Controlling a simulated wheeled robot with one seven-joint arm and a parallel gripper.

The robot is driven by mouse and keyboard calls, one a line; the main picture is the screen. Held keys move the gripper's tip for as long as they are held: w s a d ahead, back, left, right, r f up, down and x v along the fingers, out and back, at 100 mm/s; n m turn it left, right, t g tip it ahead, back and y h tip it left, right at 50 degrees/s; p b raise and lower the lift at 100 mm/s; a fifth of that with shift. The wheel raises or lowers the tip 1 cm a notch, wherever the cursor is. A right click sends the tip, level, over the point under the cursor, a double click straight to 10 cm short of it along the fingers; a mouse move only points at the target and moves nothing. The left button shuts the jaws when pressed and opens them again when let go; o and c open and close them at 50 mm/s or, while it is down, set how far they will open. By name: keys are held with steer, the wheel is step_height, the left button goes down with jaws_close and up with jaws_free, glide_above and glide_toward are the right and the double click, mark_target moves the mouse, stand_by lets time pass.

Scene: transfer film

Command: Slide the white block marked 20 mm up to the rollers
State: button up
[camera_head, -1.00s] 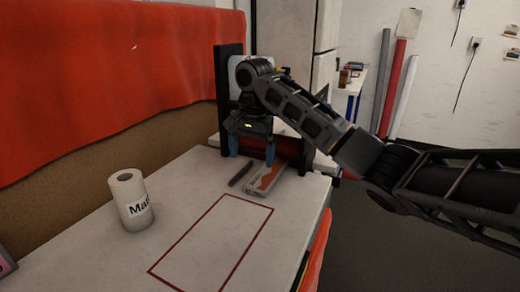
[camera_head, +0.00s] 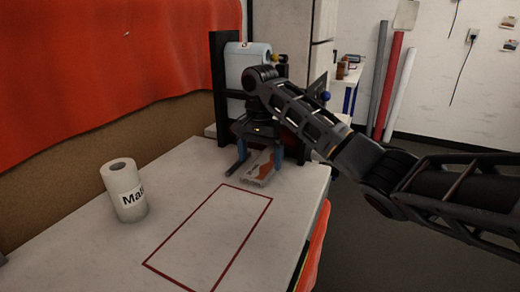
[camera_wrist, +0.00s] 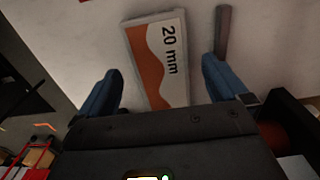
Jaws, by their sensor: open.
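The white block (camera_head: 257,179) with an orange print lies flat on the white table, near its far end. In the wrist view the block (camera_wrist: 155,65) shows the mark "20 mm". My gripper (camera_head: 255,168) is open, its blue fingers on either side of the block. In the wrist view my gripper (camera_wrist: 160,66) has a visible gap between each finger and the block. The dark frame of the roller machine (camera_head: 222,80) stands behind my gripper. A reddish roller (camera_wrist: 277,138) shows at lower right in the wrist view; in the head view my arm mostly hides the rollers.
A dark bar (camera_wrist: 222,30) lies beside the block, by the right finger in the wrist view. A white roll (camera_head: 125,190) stands at the table's left. A red outlined rectangle (camera_head: 215,235) in front is empty. Orange sheeting (camera_head: 100,70) hangs at left.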

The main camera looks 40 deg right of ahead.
steer(key=shift+f, duration=1.3)
steer(key=c, duration=1.1)
steer(key=o, duration=1.1)
steer(key=shift+r, duration=0.1)
step_height(320, 180, up, 8)
steer(key=shift+f+p, duration=0.2)
steer(key=shift+p, duration=1)
steer(key=shift+a, duration=0.1)
